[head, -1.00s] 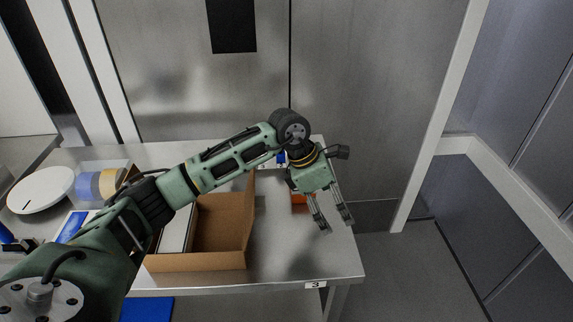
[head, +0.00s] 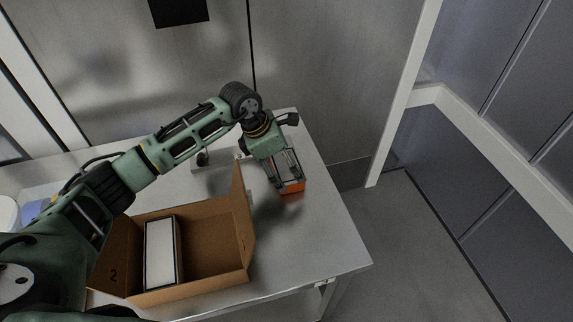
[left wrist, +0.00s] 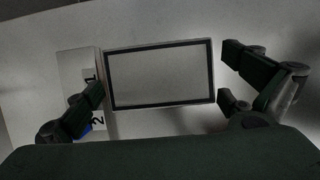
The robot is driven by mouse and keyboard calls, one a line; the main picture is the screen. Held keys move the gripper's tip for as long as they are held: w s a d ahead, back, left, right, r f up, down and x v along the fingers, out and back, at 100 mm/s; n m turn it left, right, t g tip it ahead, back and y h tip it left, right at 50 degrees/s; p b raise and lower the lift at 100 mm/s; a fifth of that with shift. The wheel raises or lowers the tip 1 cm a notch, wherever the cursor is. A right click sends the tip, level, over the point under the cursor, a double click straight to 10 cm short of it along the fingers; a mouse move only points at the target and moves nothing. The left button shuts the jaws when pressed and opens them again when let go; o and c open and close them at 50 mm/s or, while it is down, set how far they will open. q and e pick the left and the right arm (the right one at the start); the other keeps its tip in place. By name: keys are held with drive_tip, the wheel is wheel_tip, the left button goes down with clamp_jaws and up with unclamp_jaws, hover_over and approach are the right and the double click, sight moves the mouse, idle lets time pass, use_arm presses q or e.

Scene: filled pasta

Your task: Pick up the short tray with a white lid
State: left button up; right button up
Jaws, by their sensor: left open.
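A short tray with a pale lid and dark rim (left wrist: 160,75) lies between the fingers of my left gripper in the left wrist view. In the head view its orange side (head: 292,188) shows on the table near the right edge, partly hidden by the fingers. My left gripper (head: 289,180) is open and points down over this tray; it also shows in the left wrist view (left wrist: 165,98). I cannot tell whether the fingers touch the tray. My right gripper is not in view.
An open cardboard box (head: 213,280) stands on the metal table (head: 325,250), left of the tray. A longer white-lidded tray (head: 160,255) lies in it. Its raised right flap is near my left gripper. Number labels (left wrist: 97,120) show beside the short tray. The table's front right corner is clear.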

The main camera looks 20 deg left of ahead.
use_arm(q)
drive_tip(key=shift+x, duration=1.1)
drive_tip(key=shift+w, duration=0.1)
drive_tip(key=c, duration=1)
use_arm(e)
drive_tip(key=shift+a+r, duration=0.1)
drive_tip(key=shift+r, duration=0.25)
use_arm(q)
drive_tip(key=shift+r, duration=0.15)
